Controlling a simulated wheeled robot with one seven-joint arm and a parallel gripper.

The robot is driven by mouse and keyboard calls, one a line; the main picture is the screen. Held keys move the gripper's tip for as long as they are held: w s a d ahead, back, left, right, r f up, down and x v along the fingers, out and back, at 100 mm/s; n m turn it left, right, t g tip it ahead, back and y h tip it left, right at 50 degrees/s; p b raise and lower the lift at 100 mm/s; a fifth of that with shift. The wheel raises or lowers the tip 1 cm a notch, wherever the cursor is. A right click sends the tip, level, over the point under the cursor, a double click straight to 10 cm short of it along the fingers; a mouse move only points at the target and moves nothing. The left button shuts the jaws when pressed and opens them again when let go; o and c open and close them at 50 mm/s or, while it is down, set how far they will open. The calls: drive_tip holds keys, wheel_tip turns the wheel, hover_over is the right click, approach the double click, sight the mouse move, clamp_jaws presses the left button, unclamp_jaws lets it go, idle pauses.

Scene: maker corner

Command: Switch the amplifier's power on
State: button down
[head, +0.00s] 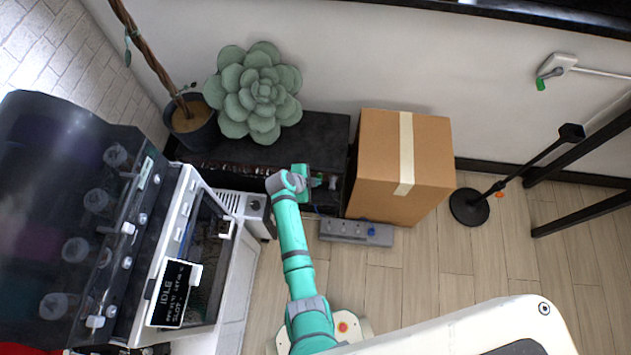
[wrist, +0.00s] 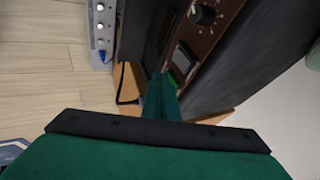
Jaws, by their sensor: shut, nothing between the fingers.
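The amplifier (head: 320,130) is a dark box standing against the wall, with a plant on top. Its front is partly hidden by my arm in the head view. In the wrist view its brown front panel (wrist: 222,38) shows a dark round knob (wrist: 205,15) and a small framed switch-like part (wrist: 183,62). My gripper (head: 314,178) is at the amplifier's front, near its right end. In the wrist view the green fingers (wrist: 163,92) are together and empty, with their tips close to the switch-like part. I cannot tell whether they touch it or which way it is set.
A cardboard box (head: 375,170) stands right of the amplifier. A grey power strip (head: 357,232) lies on the floor before it. A succulent (head: 255,95) and a potted plant (head: 190,125) stand on top. A white machine (head: 235,205) is at left. Floor at right is fairly open.

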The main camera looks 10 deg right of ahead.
drive_tip(key=shift+w+d+f, duration=0.1)
drive_tip(key=shift+w, duration=0.05)
drive_tip(key=shift+r, duration=0.8)
drive_tip(key=s+a+r, duration=0.6)
drive_tip(key=s+r, duration=0.1)
drive_tip(key=shift+a, duration=0.25)
idle(1.0)
